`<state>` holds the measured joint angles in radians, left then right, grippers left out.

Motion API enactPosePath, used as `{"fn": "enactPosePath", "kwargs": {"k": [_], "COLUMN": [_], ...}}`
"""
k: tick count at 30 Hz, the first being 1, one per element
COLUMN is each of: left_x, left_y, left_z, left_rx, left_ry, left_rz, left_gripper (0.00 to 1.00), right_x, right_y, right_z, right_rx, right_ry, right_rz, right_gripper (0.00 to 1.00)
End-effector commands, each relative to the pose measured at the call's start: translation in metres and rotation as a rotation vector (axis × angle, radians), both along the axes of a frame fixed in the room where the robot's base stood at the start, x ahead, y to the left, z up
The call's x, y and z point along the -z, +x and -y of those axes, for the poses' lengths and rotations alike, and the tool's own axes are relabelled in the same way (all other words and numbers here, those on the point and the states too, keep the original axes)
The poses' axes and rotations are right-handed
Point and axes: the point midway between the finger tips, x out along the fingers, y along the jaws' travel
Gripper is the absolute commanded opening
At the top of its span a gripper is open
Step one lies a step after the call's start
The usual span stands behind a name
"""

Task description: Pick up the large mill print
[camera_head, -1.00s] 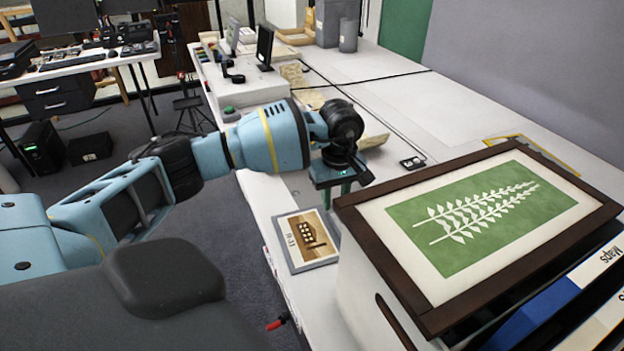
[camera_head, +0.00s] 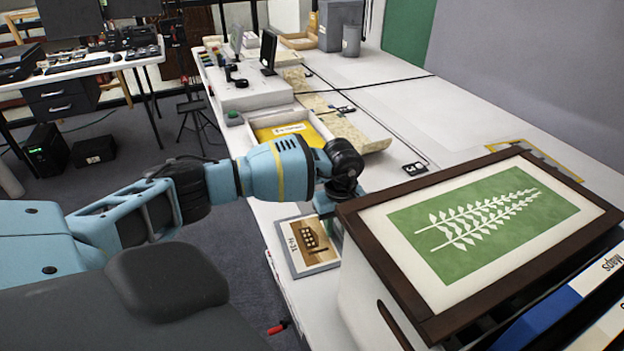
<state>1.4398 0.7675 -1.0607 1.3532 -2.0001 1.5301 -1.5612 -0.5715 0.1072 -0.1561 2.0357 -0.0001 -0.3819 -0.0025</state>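A print with a brown mill-like building on a tan ground and a grey border (camera_head: 309,248) lies flat on the white worktop, left of the large framed picture. My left gripper (camera_head: 334,228) points down at the print's right edge. Its fingertips are partly hidden by the frame and the gripper body, so I cannot tell whether they touch the print or how far apart they are. My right gripper is not in view.
A dark-framed green leaf picture (camera_head: 470,222) rests on a white box (camera_head: 362,290) close to the gripper's right. Blue and white map boxes (camera_head: 545,315) stand at lower right. An open box with a yellow folder (camera_head: 292,132) lies behind my arm.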

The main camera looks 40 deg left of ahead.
Motion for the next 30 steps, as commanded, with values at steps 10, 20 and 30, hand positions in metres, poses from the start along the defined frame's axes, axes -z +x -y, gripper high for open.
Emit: {"fn": "enactPosePath", "kwargs": {"k": [10,20,30], "left_x": [-0.001,-0.002,-0.032], "left_y": [0.0,0.0,0.001], "left_z": [0.0,0.0,-0.001], "left_rx": [0.0,0.0,0.001], "left_ry": [0.0,0.0,0.0], "left_rz": [0.0,0.001,0.004], "left_gripper": [0.0,0.0,0.0], "right_x": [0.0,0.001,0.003], "right_y": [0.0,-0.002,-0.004], "right_z": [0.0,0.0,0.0], "right_rx": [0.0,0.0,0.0], "right_ry": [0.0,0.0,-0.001], "right_rz": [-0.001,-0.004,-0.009], "right_gripper": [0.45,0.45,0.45]}}
